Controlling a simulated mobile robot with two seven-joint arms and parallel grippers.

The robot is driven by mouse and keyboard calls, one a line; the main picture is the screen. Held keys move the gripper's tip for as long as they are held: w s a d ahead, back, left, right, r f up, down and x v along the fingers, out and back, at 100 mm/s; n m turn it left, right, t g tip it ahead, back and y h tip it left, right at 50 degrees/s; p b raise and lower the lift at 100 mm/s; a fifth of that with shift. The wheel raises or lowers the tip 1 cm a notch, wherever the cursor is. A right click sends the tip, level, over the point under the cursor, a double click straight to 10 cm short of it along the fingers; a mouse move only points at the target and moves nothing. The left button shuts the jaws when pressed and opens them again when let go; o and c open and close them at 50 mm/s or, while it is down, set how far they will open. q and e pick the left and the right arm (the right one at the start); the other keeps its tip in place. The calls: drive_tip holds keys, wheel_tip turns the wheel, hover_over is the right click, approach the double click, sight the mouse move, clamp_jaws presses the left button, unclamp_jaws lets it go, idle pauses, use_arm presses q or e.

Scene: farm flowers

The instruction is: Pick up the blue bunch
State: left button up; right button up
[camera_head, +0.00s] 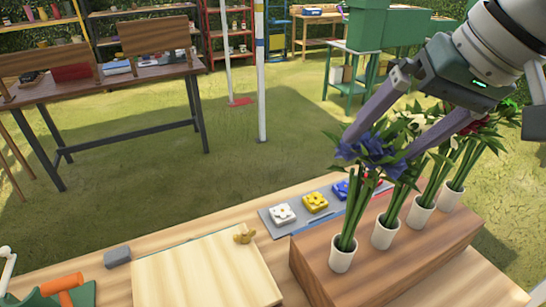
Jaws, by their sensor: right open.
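The blue bunch (376,149) is a bunch of blue flowers with green stems, upright in the leftmost white cup (343,261) on a wooden block (412,262). My right gripper (376,148) comes in from the upper right. Its two purple-grey fingers are open, one on the left of the blue blooms and one on the right, with the flower heads between and around the tips. Whether the fingers touch the flowers cannot be told. My left gripper is not in view.
Several other bunches stand in white cups on the block, close right of the blue one, with red flowers (474,126) farthest right. A grey tray (291,226) with white, yellow and blue flower tiles lies behind. A pale board (205,275) lies left, with an orange-handled tool (62,284) beyond.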

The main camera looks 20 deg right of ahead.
drive_tip(key=x, duration=0.3)
drive_tip(key=shift+s+d+f, duration=0.1)
drive_tip(key=shift+d+f, duration=0.05)
drive_tip(key=shift+f, duration=0.2)
drive_tip(key=p, duration=0.1)
hover_over(353, 214)
drive_tip(key=w, duration=0.2)
drive_tip(key=shift+d+f, duration=0.2)
drive_tip(key=shift+f, duration=2.35)
drive_tip(key=shift+w, duration=0.1)
clamp_jaws()
